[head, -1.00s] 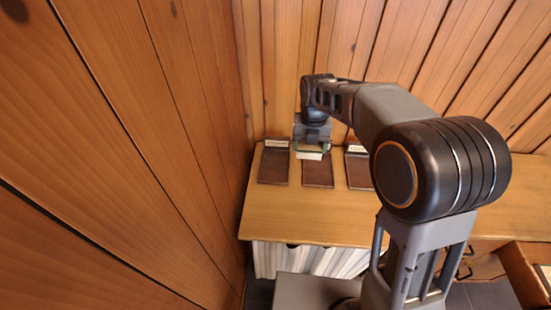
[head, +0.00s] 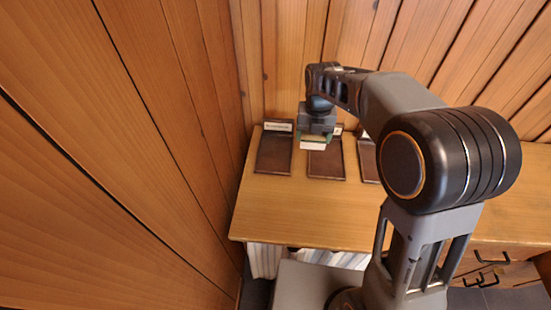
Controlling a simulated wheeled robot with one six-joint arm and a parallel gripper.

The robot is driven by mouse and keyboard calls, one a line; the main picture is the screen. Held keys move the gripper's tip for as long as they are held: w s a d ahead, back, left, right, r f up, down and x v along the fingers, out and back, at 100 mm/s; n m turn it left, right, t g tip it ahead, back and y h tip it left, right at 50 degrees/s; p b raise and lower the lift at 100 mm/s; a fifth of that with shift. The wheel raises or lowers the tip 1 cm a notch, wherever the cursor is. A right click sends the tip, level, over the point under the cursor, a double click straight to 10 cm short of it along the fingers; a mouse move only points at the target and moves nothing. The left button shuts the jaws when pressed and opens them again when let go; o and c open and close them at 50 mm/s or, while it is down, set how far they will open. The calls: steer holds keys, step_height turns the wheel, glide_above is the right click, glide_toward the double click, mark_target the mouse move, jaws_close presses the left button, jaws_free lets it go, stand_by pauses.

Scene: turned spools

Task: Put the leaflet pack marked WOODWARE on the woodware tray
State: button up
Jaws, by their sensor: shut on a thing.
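My gripper (head: 314,139) points down over the back part of the middle tray, with its jaws shut on a pale leaflet pack (head: 313,144). The pack's marking cannot be read, and its upper part is hidden by the gripper. Three dark brown trays lie in a row on the wooden counter: a left tray (head: 273,154), a middle tray (head: 327,165) and a right tray (head: 368,163). The left tray's label (head: 279,126) is too small to read. The middle label is partly hidden by my gripper, and the right tray partly by my arm. I cannot tell which is the woodware tray.
The wooden counter (head: 300,208) is clear in front of the trays. A plank wall (head: 170,120) stands close on the left, and another wall is behind the counter. White striped items (head: 268,258) stand below the counter's front edge. Drawers with dark handles (head: 490,278) are at the lower right.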

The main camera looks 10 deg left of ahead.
step_height(320, 180, down, 7)
steer(key=b, duration=0.6)
steer(key=p, duration=0.2)
glide_above(274, 161)
steer(key=f, duration=0.9)
steer(key=shift+s+d+f, duration=0.1)
steer(key=shift+d+f, duration=0.15)
steer(key=shift+f, duration=0.05)
steer(key=shift+a+f, duration=0.2)
steer(key=shift+f, duration=1.7)
steer(key=shift+b, duration=0.3)
steer(key=shift+f, duration=0.2)
steer(key=o, duration=1)
